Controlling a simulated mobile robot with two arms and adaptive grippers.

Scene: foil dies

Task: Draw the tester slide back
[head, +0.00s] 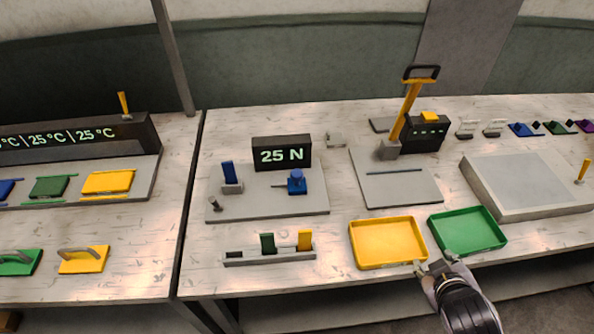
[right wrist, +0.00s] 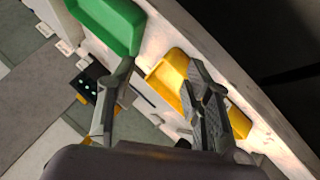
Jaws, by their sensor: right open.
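The tester is a grey base plate (head: 262,207) with a dark display (head: 282,154) reading "25 N" at its back. A blue block with a round knob (head: 297,182), which looks like the slide, sits on the plate's right part. A blue upright piece (head: 229,173) stands in a grey holder on the left. A short grey post (head: 214,203) is at the front left corner. My right gripper (head: 434,266) is open and empty at the table's front edge, well right of the tester; its spread fingers (right wrist: 162,78) show in the right wrist view. My left gripper is not seen.
Yellow (head: 388,266) and green (head: 488,247) trays lie close to my right gripper. A rack (head: 245,258) with green and yellow pieces stands in front of the tester. A yellow-handled press (head: 405,115) rises to its right. Bare tabletop surrounds the rack.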

